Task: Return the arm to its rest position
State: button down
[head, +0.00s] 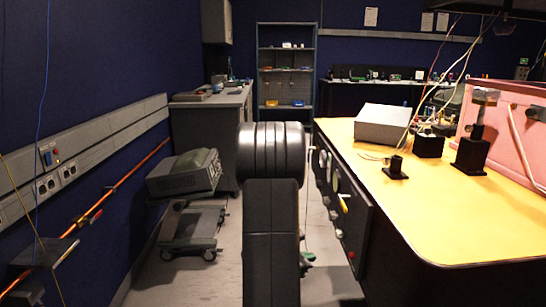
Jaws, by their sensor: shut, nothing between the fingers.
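My black arm (271,235) stands upright in the lower middle of the head view. A wide ribbed joint (271,150) tops the link and hides part of the floor and the cabinets behind it. My gripper does not show in this view, and nothing held can be seen. The arm is beside the left edge of the yellow-topped bench (440,225), with a narrow gap of floor between them.
A grey box (383,124) and black posts stand on the bench. An instrument on a wheeled cart (190,228) is at left, near the blue wall and its conduit (120,184). A shelf unit (286,65) stands at the back. Floor (225,270) shows left of the arm.

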jog(key=shift+d, duration=0.1)
jog(key=d, duration=0.5)
jog(key=shift+w+d+r, duration=0.1)
jog(key=shift+d+r, duration=0.15)
jog(key=shift+d, duration=0.1)
dwell(0.7)
